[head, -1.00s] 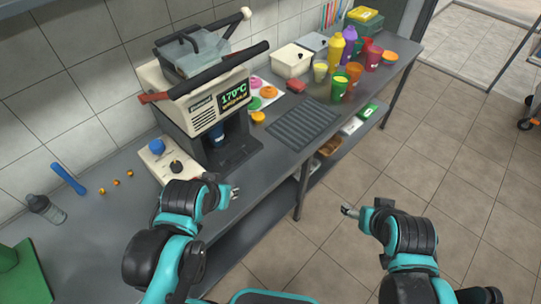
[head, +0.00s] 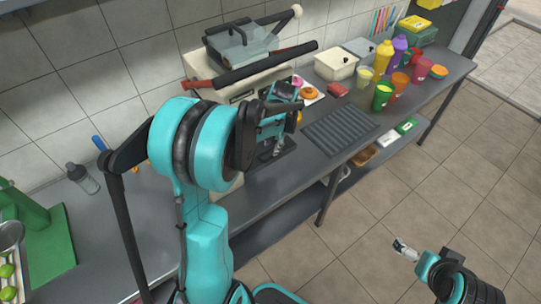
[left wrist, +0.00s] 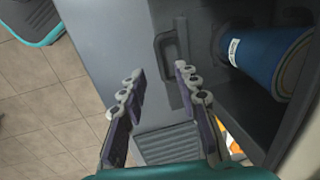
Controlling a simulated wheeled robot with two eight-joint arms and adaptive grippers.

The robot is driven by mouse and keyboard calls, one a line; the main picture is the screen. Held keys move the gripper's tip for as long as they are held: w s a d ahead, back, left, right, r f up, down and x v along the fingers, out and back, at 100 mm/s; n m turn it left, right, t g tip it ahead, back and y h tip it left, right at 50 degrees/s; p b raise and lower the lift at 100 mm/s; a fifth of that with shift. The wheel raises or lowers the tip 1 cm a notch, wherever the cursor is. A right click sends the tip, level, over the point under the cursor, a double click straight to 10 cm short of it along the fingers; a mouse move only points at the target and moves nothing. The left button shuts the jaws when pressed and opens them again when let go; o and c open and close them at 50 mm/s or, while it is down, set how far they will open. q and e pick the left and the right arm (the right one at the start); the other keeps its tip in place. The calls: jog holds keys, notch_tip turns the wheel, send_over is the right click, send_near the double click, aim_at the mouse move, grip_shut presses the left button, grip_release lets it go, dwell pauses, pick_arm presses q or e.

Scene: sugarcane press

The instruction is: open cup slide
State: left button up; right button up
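The cup sealing machine (head: 205,62) stands on the counter against the wall, partly hidden by my left arm. A blue cup (left wrist: 262,58) lies across that view in the machine's dark bay. My left gripper (head: 277,150) is at the machine's front, low by the dark slide. In the left wrist view its fingers (left wrist: 160,82) are apart with nothing between them, close to the handle. My right gripper (head: 405,250) is over the floor, away from the counter; its fingers are too small to judge.
A ribbed drain mat (head: 340,133) lies right of the machine. Colored cups and bottles (head: 400,65) and a cream container (head: 335,65) stand farther along. A green press base (head: 55,245) and a grey bottle (head: 82,178) are at left. The floor in front is free.

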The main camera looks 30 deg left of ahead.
aim_at(270, 158)
pick_arm(q)
jog(key=f, duration=0.2)
jog(key=f+b, duration=0.1)
jog(key=f, duration=0.1)
jog(key=a+f+b, duration=0.1)
jog(key=f, duration=0.2)
jog(key=shift+w, duration=0.25)
grip_shut()
